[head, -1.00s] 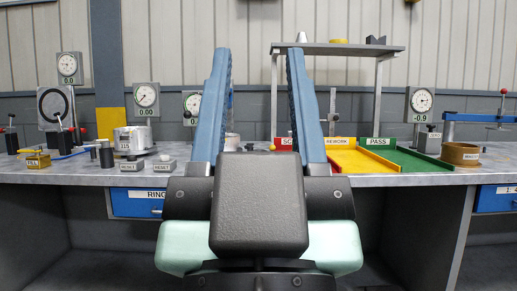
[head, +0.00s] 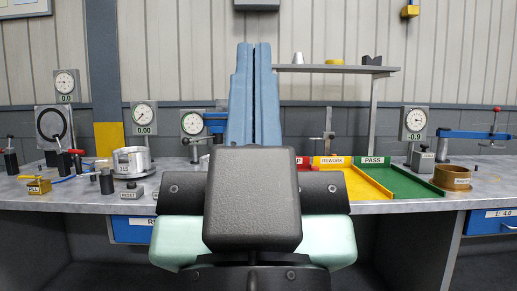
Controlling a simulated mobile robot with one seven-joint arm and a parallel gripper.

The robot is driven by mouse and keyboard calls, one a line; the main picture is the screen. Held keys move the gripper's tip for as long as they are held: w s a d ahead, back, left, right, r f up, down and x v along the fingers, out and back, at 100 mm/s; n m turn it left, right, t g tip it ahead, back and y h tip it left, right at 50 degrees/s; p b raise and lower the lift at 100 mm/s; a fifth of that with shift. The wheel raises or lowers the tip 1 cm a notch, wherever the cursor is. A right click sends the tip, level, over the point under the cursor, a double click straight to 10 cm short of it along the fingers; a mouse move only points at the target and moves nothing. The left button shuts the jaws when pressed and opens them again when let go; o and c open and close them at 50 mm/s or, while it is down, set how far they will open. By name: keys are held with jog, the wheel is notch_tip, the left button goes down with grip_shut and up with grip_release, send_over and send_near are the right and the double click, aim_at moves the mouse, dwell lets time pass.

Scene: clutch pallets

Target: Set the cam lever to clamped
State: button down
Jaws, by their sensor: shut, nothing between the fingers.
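My gripper (head: 255,46) stands upright in the middle of the head view. Its two long blue fingers are shut against each other with nothing between them. The fingers rise in front of the workbench (head: 95,203) and hide part of it. I cannot pick out the cam lever for certain. A black-handled lever with a red tip (head: 62,144) stands at the left of the bench. A blue clamp-like part (head: 215,121) shows just left of the fingers, partly hidden. Whether any lever is clamped cannot be told.
Dial gauges (head: 144,116) stand along the back. A metal ring (head: 132,159) and a small yellow block (head: 38,186) are at left. A yellow tray (head: 362,185), a green tray (head: 405,181) and a brown ring (head: 452,178) are at right. A shelf (head: 340,69) stands behind.

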notch_tip(320, 180, up, 26)
jog(key=p, duration=2.3)
jog(key=shift+r+p, duration=0.15)
jog(key=shift+p, duration=0.15)
